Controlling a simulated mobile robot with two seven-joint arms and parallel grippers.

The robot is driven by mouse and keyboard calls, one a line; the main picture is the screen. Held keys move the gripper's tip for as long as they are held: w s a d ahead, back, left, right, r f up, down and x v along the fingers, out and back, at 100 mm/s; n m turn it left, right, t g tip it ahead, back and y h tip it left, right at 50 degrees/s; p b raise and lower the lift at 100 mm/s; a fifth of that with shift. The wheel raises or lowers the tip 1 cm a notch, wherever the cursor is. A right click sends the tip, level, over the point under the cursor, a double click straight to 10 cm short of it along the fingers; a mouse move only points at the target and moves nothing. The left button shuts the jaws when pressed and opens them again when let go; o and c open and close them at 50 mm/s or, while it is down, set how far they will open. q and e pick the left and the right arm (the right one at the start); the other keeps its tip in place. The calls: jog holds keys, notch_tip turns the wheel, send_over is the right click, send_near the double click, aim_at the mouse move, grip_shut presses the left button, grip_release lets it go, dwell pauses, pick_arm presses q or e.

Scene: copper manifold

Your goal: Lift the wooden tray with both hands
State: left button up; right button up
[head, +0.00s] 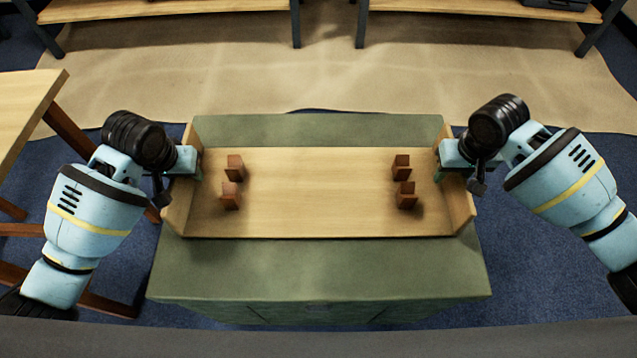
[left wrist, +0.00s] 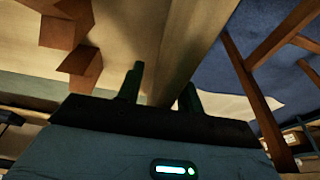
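The wooden tray (head: 318,195) lies level on a green cabinet, with a raised wall at its left and right ends. My left gripper (head: 197,163) is at the left end wall. In the left wrist view its two green fingers (left wrist: 160,88) are apart, one on each side of the wall, with a gap showing on the inner side. My right gripper (head: 442,160) is at the right end wall; its fingers are mostly hidden there.
The green cabinet top (head: 320,268) is bare in front of and behind the tray. A wooden table (head: 30,105) stands at the left. Shelves (head: 480,8) stand at the back, beyond a beige floor area.

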pick_arm(q)
jog(key=shift+f, duration=0.1)
jog(key=shift+c, duration=0.5)
pick_arm(e)
jog(key=shift+c, duration=0.5)
pick_arm(q)
grip_shut()
pick_arm(e)
grip_shut()
pick_arm(q)
jog(key=shift+w, duration=0.1)
